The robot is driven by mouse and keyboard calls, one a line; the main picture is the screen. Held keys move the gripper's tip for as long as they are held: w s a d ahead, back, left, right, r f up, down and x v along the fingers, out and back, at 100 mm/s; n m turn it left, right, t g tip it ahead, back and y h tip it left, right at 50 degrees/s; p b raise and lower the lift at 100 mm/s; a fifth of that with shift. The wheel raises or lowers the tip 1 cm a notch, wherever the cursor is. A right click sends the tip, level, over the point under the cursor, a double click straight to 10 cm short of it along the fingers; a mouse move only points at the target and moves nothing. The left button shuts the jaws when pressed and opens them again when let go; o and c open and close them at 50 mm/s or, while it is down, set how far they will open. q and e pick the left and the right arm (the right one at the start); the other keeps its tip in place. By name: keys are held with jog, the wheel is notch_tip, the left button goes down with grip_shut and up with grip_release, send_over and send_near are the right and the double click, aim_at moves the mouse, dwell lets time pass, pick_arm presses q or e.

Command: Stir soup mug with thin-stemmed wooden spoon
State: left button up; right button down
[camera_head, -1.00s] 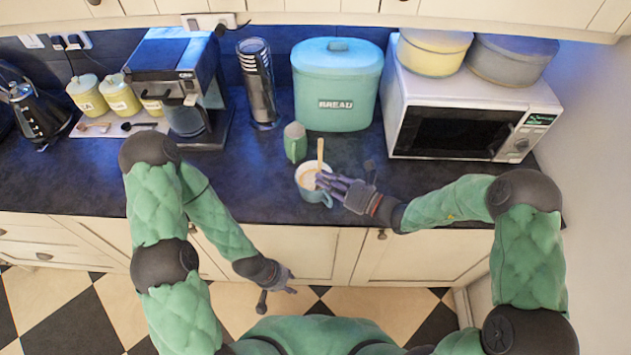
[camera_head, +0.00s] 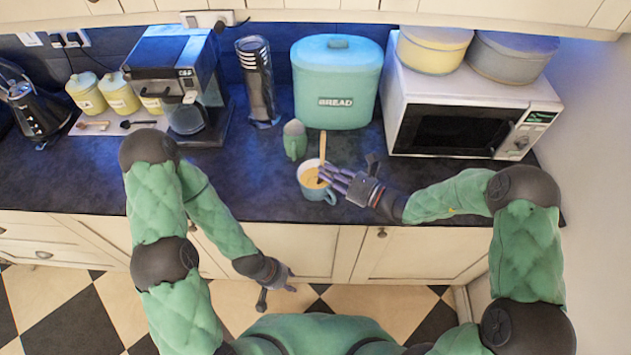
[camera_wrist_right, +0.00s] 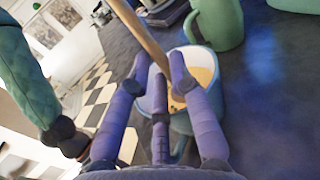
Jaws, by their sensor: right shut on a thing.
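The blue soup mug (camera_head: 314,180) stands upright on the dark counter with orange-brown soup in it. It also shows in the right wrist view (camera_wrist_right: 183,122). The wooden spoon (camera_head: 322,148) stands up out of the mug, its thin stem leaning in the wrist view (camera_wrist_right: 140,32); its lower end is hidden in the mug. My right gripper (camera_head: 328,177) is over the mug's right rim, shut on the spoon stem, its purple fingers around it in the wrist view. My left gripper (camera_head: 286,280) hangs low before the cabinets, away from the counter; its finger state is unclear.
A green mug (camera_head: 295,140) stands just behind the soup mug, with the bread bin (camera_head: 338,85) beyond. The microwave (camera_head: 455,125) is at right, the coffee machine (camera_head: 178,85) at left. The counter left of the mug is clear.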

aim_at(325, 140)
jog(key=shift+r, duration=0.15)
jog(key=shift+r+p, duration=3.25)
jog(key=shift+r, duration=0.6)
jog(key=shift+r+p, duration=1.65)
jog(key=shift+r, duration=0.4)
jog(key=shift+d, duration=0.15)
